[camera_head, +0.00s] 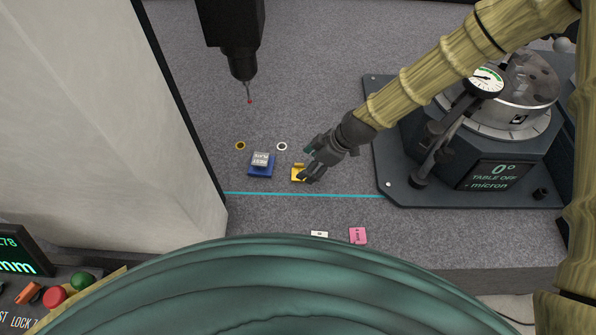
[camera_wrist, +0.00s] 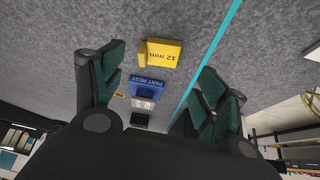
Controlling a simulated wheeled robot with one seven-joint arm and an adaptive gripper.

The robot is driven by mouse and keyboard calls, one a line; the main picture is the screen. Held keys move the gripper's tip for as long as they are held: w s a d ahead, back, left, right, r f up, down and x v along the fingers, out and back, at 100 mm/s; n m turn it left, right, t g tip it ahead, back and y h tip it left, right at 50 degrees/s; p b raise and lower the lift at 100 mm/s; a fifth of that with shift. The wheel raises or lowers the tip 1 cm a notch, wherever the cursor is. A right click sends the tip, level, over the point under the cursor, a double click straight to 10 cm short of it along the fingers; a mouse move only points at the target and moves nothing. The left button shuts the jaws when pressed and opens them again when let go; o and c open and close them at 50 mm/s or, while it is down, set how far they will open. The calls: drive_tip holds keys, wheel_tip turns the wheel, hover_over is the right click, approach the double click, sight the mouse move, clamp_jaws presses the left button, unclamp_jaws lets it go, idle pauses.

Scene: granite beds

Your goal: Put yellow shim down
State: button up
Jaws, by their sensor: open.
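The yellow shim (camera_head: 298,173) lies on the grey granite bed (camera_head: 330,60), just right of a blue part rest (camera_head: 261,170) with a silver block on it. In the wrist view the yellow shim (camera_wrist: 161,54) reads "12 mm" and the blue part rest (camera_wrist: 147,86) reads "PART REST". My gripper (camera_head: 308,166) is at the right side of the shim in the head view, partly covering it. In the wrist view my gripper (camera_wrist: 160,88) has its green-padded fingers spread wide, with nothing held between them. The shim sits beyond the fingertips, apart from both pads.
A cyan line (camera_head: 300,194) crosses the bed in front of the shim. A pink block (camera_head: 358,236) and a white block (camera_head: 319,234) lie nearer. A probe (camera_head: 249,98) hangs above. A rotary table with dial gauge (camera_head: 487,82) stands right; a grey column (camera_head: 110,110) stands left.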

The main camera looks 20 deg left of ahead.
sight(297, 172)
drive_tip(key=p+x, duration=0.1)
drive_tip(key=x, duration=0.2)
drive_tip(key=shift+w+a+p, duration=0.1)
drive_tip(key=shift+a+p, duration=0.15)
drive_tip(key=shift+p, duration=0.05)
drive_tip(key=shift+x, duration=0.85)
drive_tip(key=c, duration=1.1)
drive_tip(key=shift+r, duration=0.1)
drive_tip(key=shift+c, duration=0.2)
